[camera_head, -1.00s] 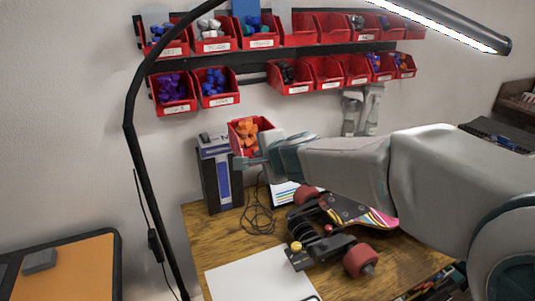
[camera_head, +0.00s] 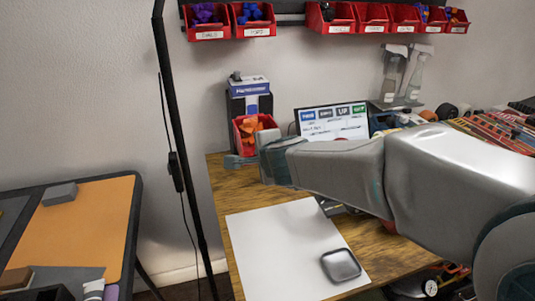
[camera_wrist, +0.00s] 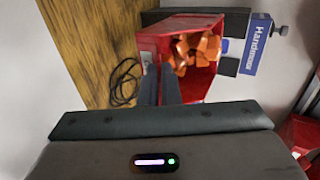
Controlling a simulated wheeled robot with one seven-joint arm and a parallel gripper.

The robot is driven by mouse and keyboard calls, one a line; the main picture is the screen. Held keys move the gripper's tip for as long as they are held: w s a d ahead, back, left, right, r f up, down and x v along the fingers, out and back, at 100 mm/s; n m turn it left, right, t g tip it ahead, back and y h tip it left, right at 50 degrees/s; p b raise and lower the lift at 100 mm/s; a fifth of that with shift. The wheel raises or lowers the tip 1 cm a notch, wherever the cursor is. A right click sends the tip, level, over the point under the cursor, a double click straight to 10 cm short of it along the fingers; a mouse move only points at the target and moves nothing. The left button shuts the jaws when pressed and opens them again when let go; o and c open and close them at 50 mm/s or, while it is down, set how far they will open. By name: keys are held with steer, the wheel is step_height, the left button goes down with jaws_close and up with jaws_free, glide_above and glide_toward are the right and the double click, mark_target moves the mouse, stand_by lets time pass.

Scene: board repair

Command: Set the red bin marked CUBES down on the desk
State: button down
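The red bin (camera_head: 238,133) holds orange pieces (camera_head: 250,124) and is in front of a dark box at the back left of the desk (camera_head: 228,190). My gripper (camera_head: 240,161) is at the bin's near side. In the wrist view, the gripper's two fingers (camera_wrist: 161,86) are close together on the near wall of the red bin (camera_wrist: 198,87). The bin looks held, with its open top towards the wrist camera. I cannot read its label. I cannot tell whether its underside touches the desk.
A dark box with blue markings (camera_head: 248,88) stands right behind the bin. A white sheet (camera_head: 275,245) with a small grey tray (camera_head: 341,265) covers the desk's front. A cable (camera_wrist: 124,84) lies beside the bin. More red bins (camera_head: 340,18) hang on the wall.

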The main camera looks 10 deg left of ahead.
steer(key=shift+s+a+f+b, duration=0.15)
steer(key=shift+f+b, duration=0.15)
steer(key=shift+f, duration=0.15)
step_height(320, 180, down, 7)
steer(key=b, duration=0.7)
steer(key=shift+f, duration=0.1)
steer(key=shift+f+b, duration=2.2)
steer(key=shift+b, duration=0.1)
steer(key=c, duration=1.6)
jaws_free()
